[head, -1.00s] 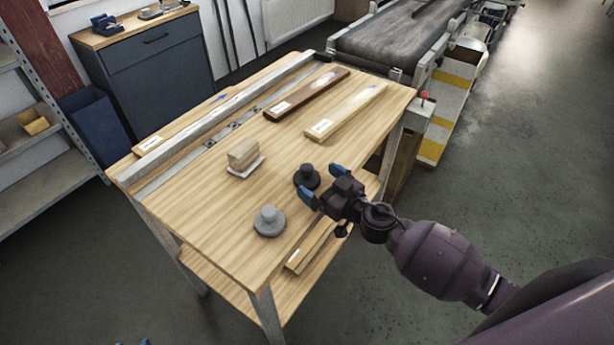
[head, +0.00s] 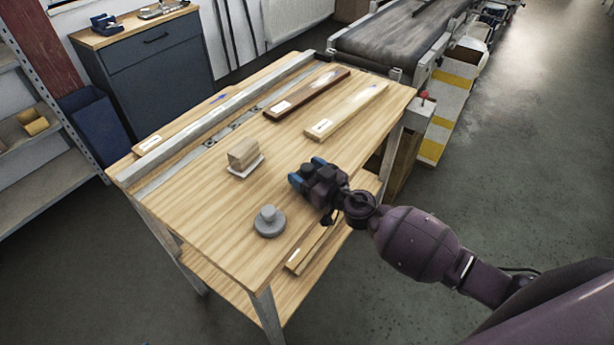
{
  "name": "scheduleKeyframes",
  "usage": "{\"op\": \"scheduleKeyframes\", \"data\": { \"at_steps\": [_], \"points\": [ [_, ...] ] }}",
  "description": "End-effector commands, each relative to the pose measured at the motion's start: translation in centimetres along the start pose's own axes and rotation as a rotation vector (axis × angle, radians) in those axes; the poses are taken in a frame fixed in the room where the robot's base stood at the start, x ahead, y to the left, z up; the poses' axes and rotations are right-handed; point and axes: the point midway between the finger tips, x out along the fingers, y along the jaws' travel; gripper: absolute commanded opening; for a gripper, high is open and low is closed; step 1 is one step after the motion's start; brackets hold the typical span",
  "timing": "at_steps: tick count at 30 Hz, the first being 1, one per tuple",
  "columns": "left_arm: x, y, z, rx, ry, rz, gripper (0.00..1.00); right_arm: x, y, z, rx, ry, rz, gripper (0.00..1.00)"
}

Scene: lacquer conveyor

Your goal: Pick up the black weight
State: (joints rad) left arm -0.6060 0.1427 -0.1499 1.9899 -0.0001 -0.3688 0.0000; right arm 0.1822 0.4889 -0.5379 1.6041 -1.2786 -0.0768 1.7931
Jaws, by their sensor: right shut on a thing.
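The black weight (head: 307,169) is mostly hidden by my right gripper; only a dark knob-like part shows between the fingers. My right gripper (head: 303,178), with blue fingertips, is shut on the black weight over the right side of the wooden table (head: 210,215). I cannot tell whether the weight still touches the tabletop. My left gripper is not clearly in view.
A grey weight (head: 269,221) stands to the left and nearer. A small wooden block on a white plate (head: 243,155) lies further left. A dark board (head: 307,94) and a pale board (head: 346,110) lie at the back. A conveyor (head: 390,40) stands behind.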

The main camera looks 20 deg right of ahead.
Motion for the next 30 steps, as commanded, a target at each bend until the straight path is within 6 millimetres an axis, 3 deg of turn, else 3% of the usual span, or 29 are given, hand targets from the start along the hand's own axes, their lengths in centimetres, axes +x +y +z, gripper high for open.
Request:
{"op": "scheduleKeyframes", "data": {
  "at_steps": [1,5,18,23,30],
  "points": [
    [0.1,0.0,-0.1,0.0,0.001,0.0,0.43,0.0,0.0,0.0,0.0,0.0,0.0,0.47],
    [0.1,0.0,-0.2,0.001,0.005,0.001,0.43,0.0,0.0,-0.1,-0.001,0.002,0.0,0.31],
    [0.0,0.0,-1.0,0.001,0.012,0.002,0.43,0.0,0.0,-0.9,-0.001,0.003,0.0,0.3],
    [0.1,0.0,-0.8,0.001,0.011,0.001,0.43,-3.0,0.0,-0.4,0.001,-0.001,0.001,0.3],
    [0.2,0.1,0.0,0.001,0.003,0.001,0.43,-8.8,0.0,0.0,0.002,-0.001,0.001,0.3]
  ]
}}
